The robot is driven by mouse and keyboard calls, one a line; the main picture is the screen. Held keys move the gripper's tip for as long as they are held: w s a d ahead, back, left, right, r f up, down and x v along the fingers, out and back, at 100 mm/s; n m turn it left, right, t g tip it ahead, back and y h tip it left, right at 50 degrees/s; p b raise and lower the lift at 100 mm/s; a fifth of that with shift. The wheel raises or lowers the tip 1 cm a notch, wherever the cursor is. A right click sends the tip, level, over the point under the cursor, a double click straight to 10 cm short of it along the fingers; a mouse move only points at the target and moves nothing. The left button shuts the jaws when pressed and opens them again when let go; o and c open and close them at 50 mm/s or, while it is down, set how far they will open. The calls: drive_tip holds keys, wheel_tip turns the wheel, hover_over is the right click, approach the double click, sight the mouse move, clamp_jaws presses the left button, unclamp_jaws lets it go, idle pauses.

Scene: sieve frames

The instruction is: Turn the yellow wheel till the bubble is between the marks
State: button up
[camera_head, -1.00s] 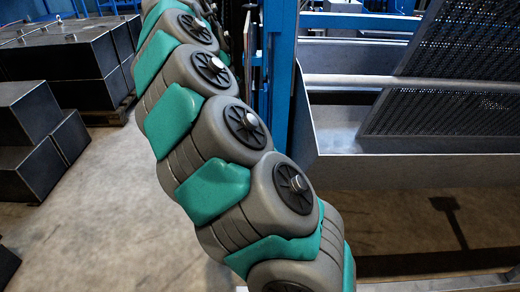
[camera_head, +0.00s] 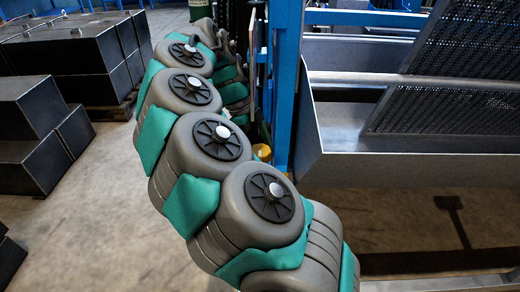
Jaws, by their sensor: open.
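A small yellow piece (camera_head: 262,152) shows beside the blue post, just past the edge of my arm. It may be part of the yellow wheel, but most of it is hidden and I cannot tell. No bubble or marks can be made out. My grey and teal arm rises from the bottom of the picture, bends over at the top and comes down on its far side near the post. My gripper is hidden behind the arm's near links.
A blue upright post (camera_head: 286,90) stands close to the right of my arm. Right of it are a grey metal trough (camera_head: 400,168) and a tilted perforated sieve panel (camera_head: 460,75). Dark boxes (camera_head: 62,58) stand at left. The floor (camera_head: 85,220) between is clear.

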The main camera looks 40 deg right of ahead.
drive_tip(key=shift+f, duration=0.1)
drive_tip(key=c, duration=1.3)
